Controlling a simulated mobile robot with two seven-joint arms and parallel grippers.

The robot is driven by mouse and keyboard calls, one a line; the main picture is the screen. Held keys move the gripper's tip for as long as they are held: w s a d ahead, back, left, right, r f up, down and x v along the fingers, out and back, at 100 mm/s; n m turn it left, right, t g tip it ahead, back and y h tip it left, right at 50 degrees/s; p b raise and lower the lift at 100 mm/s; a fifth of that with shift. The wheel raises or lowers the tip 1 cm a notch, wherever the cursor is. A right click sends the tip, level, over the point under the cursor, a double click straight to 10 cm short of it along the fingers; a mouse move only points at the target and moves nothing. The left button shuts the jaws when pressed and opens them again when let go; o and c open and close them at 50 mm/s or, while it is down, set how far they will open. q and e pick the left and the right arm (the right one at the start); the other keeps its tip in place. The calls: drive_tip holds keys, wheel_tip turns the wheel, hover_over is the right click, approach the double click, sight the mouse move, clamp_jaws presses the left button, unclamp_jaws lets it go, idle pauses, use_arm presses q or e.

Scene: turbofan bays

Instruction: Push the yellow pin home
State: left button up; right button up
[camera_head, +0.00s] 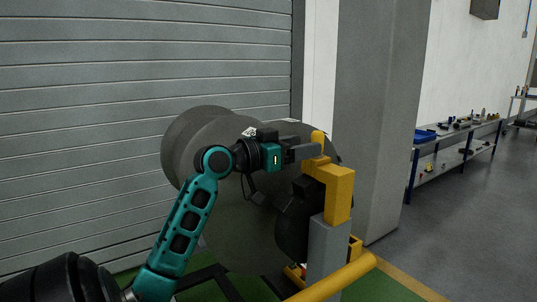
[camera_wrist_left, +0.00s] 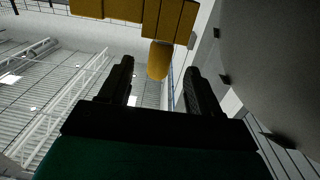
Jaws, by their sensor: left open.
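The yellow pin (camera_wrist_left: 158,60) shows in the left wrist view as a short rounded stub. It sticks out of a yellow block (camera_wrist_left: 130,9) at the top of that picture. My left gripper (camera_head: 312,150) is open. In the wrist view its two dark fingers (camera_wrist_left: 159,72) stand on either side of the pin in the picture, with gaps to both. In the head view the fingers are beside the upper part of a yellow bracket (camera_head: 338,193) on a grey post (camera_head: 328,250). They partly hide it, and I cannot tell whether they touch it. My right gripper is not in view.
A large grey round engine part (camera_head: 225,215) stands behind my left arm. A yellow rail (camera_head: 335,280) crosses low in front of the post. A grey pillar (camera_head: 375,110) stands right behind it. A workbench (camera_head: 455,135) with a blue bin (camera_head: 424,136) is far right, beyond open floor.

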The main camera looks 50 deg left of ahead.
use_arm(q)
drive_tip(key=s+a, duration=0.1)
drive_tip(key=s, duration=0.7)
drive_tip(key=shift+s+b, duration=0.3)
drive_tip(key=shift+b, duration=0.1)
